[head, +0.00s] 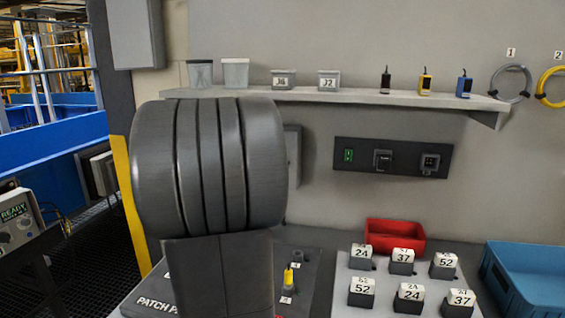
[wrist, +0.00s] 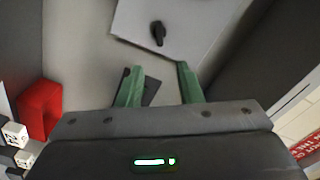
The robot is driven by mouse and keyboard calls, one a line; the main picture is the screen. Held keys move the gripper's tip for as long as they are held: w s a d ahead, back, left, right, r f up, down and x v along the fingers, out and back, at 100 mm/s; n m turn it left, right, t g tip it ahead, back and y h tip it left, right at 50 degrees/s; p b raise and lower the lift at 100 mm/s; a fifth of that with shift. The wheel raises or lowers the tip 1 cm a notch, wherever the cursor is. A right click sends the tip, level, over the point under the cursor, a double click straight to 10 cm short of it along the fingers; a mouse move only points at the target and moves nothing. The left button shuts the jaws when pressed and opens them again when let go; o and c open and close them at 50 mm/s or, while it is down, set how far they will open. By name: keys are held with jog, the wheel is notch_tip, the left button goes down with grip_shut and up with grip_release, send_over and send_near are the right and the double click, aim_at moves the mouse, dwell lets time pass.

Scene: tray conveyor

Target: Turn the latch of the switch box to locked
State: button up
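In the wrist view the switch box is a light grey panel (wrist: 190,20) at the top, tilted in the picture. Its latch, a small black knob (wrist: 157,33), sits on the face; I cannot read any lock marking. My gripper (wrist: 159,68) has two green fingers spread apart with nothing between them. The latch is beyond the fingertips, apart from them. In the head view my arm hides the gripper and most of a grey box (head: 294,150) on the wall, which seems to be the same box; its latch is hidden there.
A dark wall panel (head: 350,172) with a green switch and sockets is right of my arm. A shelf (head: 420,99) with cups and small devices runs above. Below are a red bin (head: 395,240), numbered blocks (head: 402,262) and a blue bin (head: 530,275).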

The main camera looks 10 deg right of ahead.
jog(key=p+x, duration=0.2)
jog(key=x, duration=1.1)
grip_shut()
